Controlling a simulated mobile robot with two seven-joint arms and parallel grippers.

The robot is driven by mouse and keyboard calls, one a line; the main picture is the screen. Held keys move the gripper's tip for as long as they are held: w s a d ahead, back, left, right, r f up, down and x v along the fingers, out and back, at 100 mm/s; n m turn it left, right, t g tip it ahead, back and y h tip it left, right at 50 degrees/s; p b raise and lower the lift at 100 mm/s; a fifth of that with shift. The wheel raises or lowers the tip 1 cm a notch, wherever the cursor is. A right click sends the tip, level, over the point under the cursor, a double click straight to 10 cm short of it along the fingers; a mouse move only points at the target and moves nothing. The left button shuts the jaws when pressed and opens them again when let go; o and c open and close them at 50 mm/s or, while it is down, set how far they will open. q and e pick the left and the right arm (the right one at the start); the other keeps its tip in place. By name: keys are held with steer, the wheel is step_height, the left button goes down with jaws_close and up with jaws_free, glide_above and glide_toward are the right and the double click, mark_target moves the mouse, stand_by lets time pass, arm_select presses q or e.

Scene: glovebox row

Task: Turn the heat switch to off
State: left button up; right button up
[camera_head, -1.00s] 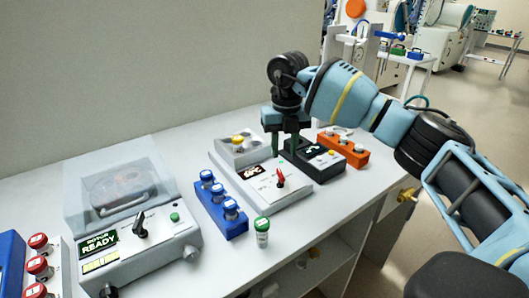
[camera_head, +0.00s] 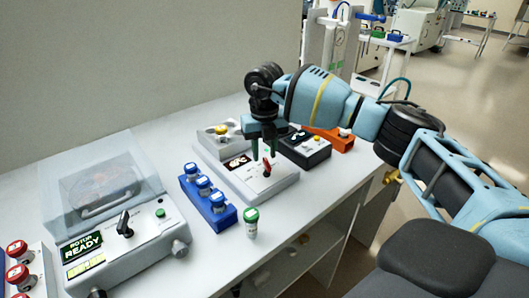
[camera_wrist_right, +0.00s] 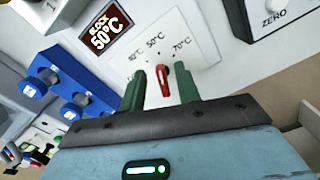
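The heat switch is a small red lever (camera_head: 266,168) on the top panel of a white heater block unit (camera_head: 279,184). The wrist view shows the red lever (camera_wrist_right: 164,80) in front of printed marks, with 50°C and 70°C legible. The unit's dark display (camera_wrist_right: 103,34) reads BLOCK 50°C. My right gripper (camera_head: 264,150) points down at the panel. In the wrist view its green fingers (camera_wrist_right: 162,82) are apart, one on each side of the lever, with small gaps visible. I cannot tell how low the tips reach. My left gripper is not in view.
A blue rack (camera_head: 208,200) of capped vials and a green-capped vial (camera_head: 251,224) stand left of the unit. A black box (camera_head: 306,150) marked ZERO sits to its right, with an orange rack (camera_head: 333,141) beyond. A lidded rotor machine (camera_head: 120,232) is at left.

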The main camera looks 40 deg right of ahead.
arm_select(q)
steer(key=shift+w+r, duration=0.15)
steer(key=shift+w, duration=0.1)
arm_select(e)
steer(key=shift+f, duration=0.45)
steer(key=shift+c, duration=0.3)
jaws_close()
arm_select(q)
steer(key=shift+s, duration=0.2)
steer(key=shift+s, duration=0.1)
